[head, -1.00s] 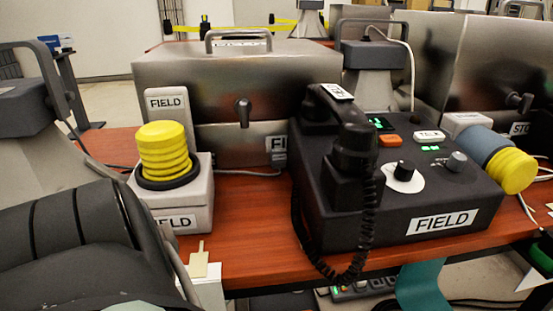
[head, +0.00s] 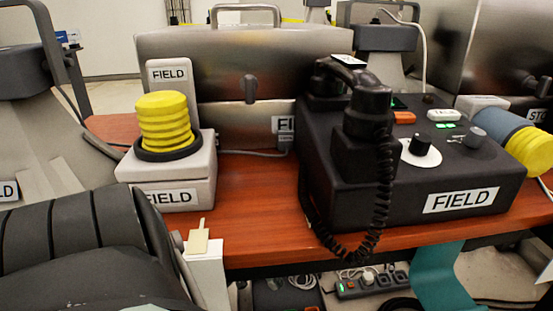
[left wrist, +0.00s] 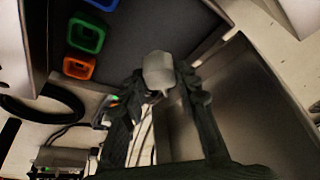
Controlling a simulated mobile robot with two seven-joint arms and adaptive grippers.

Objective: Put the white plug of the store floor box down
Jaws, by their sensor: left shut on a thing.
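In the left wrist view my left gripper (left wrist: 163,88) is shut on a pale grey-white rounded piece, seemingly the white plug (left wrist: 158,70). The piece sits between the two dark fingertips, and its lower part and cable are partly hidden. Pale cables run behind the fingers. A grey box (left wrist: 62,157) with a small green light is at the lower left of that view; I cannot tell whether it is the store floor box. The head view does not show my left gripper, and my right gripper is in neither view.
The head view shows a wooden table (head: 262,200) with a yellow-topped beacon (head: 165,122) and black FIELD phone box (head: 415,180). A power strip (head: 348,290) lies below. The wrist view shows blue, green (left wrist: 86,35) and orange (left wrist: 79,68) bins and a metal surface (left wrist: 235,110).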

